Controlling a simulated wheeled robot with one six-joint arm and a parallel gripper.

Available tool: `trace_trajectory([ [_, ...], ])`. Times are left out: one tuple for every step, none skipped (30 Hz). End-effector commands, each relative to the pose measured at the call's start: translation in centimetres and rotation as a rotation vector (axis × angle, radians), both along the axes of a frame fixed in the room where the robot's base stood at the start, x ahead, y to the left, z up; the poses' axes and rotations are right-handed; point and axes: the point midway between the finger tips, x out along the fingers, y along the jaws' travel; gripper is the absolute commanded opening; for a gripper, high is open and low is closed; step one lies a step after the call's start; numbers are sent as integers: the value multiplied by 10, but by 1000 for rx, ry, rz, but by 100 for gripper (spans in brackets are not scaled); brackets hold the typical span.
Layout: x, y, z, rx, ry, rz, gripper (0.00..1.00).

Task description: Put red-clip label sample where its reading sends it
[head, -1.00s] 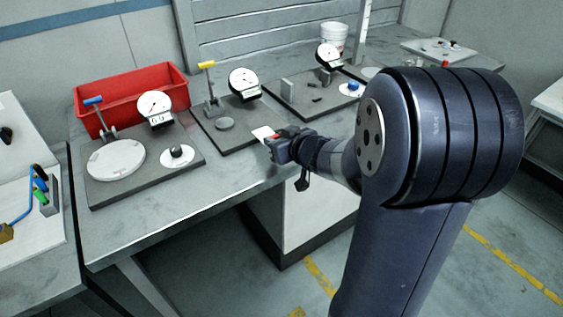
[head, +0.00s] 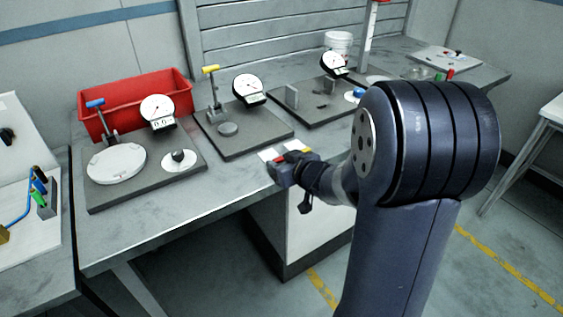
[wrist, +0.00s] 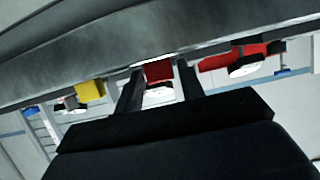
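The red-clip label sample is a white card (head: 266,155) with a red clip (head: 281,159), at the fingers of my gripper (head: 277,166) near the bench's front edge. In the wrist view the red clip (wrist: 158,72) sits between the two fingers (wrist: 160,78), which are close on both sides. I cannot tell whether the card touches the bench. A second white card (head: 293,145) with a yellow clip (head: 306,152) is just right of it. Three dial gauges stand on dark plates: left (head: 157,111), middle (head: 249,89), right (head: 334,63). Their readings are too small to make out surely.
A red bin (head: 135,88) stands behind the left plate, which bears a white disc (head: 117,163) and a blue-handled lever (head: 103,120). The middle plate has a yellow-handled lever (head: 213,90). A white bucket (head: 338,42) stands at the back. Bare bench (head: 215,185) lies left of my gripper.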

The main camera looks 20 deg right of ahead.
Motion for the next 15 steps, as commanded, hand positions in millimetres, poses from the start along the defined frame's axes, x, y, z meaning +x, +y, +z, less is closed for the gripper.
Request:
trace_trajectory([
  [0,0,0,0,1,0,42],
  [0,0,0,0,1,0,44],
  [0,0,0,0,1,0,47],
  [0,0,0,0,1,0,48],
  [0,0,0,0,1,0,48],
  [0,0,0,0,1,0,48],
  [0,0,0,0,1,0,48],
  [0,0,0,0,1,0,48],
  [0,0,0,0,1,0,48],
  [0,0,0,0,1,0,48],
  [0,0,1,0,1,0,48],
  [0,0,3,0,0,0,48],
  [0,0,5,-1,0,0,48],
  [-3,-1,6,0,0,-1,48],
  [-7,-3,8,-1,0,-2,48],
])
